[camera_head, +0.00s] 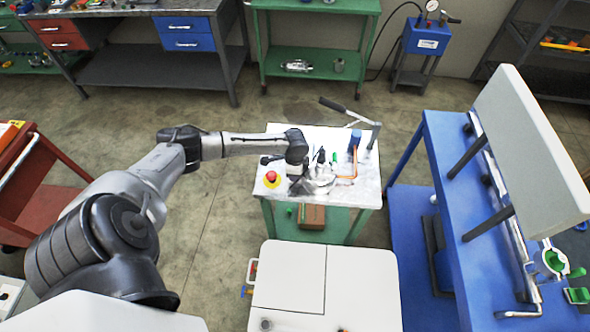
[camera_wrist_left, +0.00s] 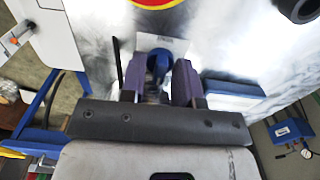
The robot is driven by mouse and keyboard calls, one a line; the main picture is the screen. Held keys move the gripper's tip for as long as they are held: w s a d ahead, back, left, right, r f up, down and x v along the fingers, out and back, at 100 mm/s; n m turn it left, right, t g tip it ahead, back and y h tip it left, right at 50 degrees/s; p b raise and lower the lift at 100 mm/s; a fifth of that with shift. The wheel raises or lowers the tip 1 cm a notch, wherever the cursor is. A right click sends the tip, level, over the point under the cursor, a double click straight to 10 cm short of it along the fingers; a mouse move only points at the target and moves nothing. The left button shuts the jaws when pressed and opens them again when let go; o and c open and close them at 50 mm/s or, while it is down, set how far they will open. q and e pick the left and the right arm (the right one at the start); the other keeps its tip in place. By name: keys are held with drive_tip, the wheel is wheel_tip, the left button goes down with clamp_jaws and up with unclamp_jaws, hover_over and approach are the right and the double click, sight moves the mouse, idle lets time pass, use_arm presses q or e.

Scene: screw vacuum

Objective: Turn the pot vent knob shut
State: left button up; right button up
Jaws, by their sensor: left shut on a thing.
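In the left wrist view, a small blue knob (camera_wrist_left: 158,60) sits between the two dark purple fingers of my left gripper (camera_wrist_left: 160,78). The fingers are shut on it, one on each side, and cover parts of it. A white label plate lies behind the knob on a shiny metal surface. In the head view, my left gripper (camera_head: 296,184) reaches down over the small light-topped table (camera_head: 372,187). The wrist and gripper there hide the knob and much of the pot (camera_head: 321,176). I cannot read how far the knob is turned. My right gripper is not in view.
A red stop button on a yellow base (camera_head: 271,179) stands left of my gripper. A blue cylinder (camera_head: 355,140), an orange tube (camera_head: 346,177) and a long lever (camera_head: 338,106) are close by. A white cabinet (camera_head: 345,285) stands in front, a blue bench (camera_head: 430,150) at right.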

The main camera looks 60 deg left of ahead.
use_arm(q)
drive_tip(key=o, duration=0.9)
drive_tip(key=shift+r, duration=0.1)
drive_tip(key=shift+r+p, duration=0.95)
drive_tip(key=shift+r, duration=5.9)
